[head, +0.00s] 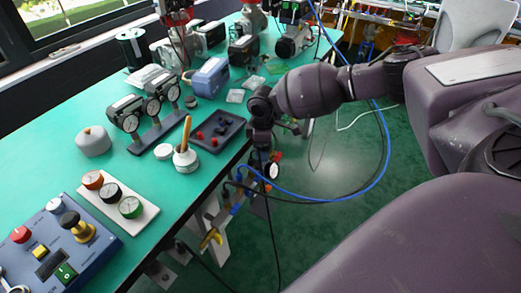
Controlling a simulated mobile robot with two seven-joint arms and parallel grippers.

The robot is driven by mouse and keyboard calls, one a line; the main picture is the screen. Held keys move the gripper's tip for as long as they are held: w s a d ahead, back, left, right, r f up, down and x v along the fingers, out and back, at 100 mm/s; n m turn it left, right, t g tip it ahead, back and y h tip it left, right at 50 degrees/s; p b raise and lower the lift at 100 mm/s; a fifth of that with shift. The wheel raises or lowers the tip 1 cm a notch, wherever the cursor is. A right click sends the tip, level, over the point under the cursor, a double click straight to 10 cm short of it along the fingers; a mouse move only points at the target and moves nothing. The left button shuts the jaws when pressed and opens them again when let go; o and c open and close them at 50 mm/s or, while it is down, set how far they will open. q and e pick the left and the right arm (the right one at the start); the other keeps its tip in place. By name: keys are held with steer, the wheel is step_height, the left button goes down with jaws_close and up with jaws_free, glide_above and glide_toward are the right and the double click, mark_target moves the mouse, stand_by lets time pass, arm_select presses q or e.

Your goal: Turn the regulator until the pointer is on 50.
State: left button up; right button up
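A small white-faced round gauge (272,170) with red parts beside it shows below the bench's right edge. It may belong to the regulator, but I cannot tell which part is the regulator's knob. Its pointer and numbers are too small to read. My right arm comes in from the right, and its dark gripper (262,139) points down beside the bench edge, just above the gauge. Its fingers blend into dark parts and cables, so I cannot tell whether they are open or touch anything. My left gripper is not in view.
The green bench (185,228) holds a stand with several gauges (152,107), a dark tray (218,143), a white pot with a wooden handle (186,158) and a blue control box (58,248). A blue hose (345,197) and black cables loop beside my arm over the green floor.

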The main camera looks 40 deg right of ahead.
steer(key=shift+f, duration=0.75)
